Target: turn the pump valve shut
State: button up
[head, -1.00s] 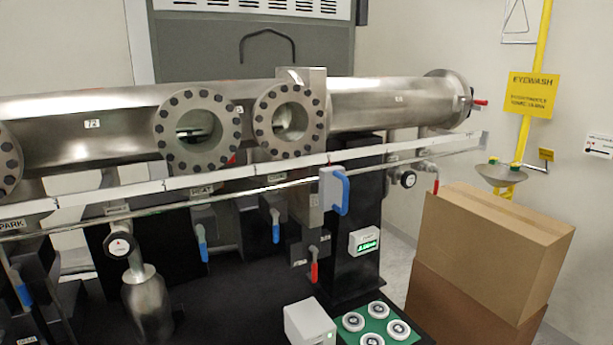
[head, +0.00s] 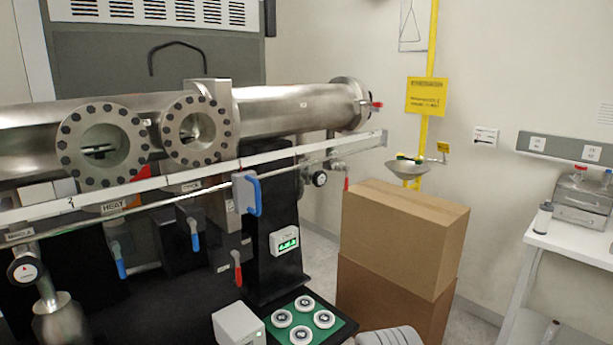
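A steel vacuum chamber (head: 285,107) with round bolted windows runs across the left half of the head view. Several levers hang below it: a blue one (head: 120,262), a second blue one (head: 193,236) and a red one (head: 237,268), all pointing down. A small red handle (head: 346,183) hangs by a gauge near the chamber's right end, and another red handle (head: 376,105) sticks out at the end flange. The labels are too small to tell which is the pump valve. My gripper is not in view.
A white rail (head: 300,158) with a blue-handled block (head: 246,193) crosses in front of the chamber. Stacked cardboard boxes (head: 385,240) stand to the right, below an eyewash basin (head: 408,168). A white table (head: 570,245) is at far right. A green mat (head: 335,334) holds round parts.

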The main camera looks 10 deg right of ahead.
aim_at(319, 178)
jog(key=z, duration=1.55)
jog(key=i, duration=1)
jog(key=u, duration=0.9)
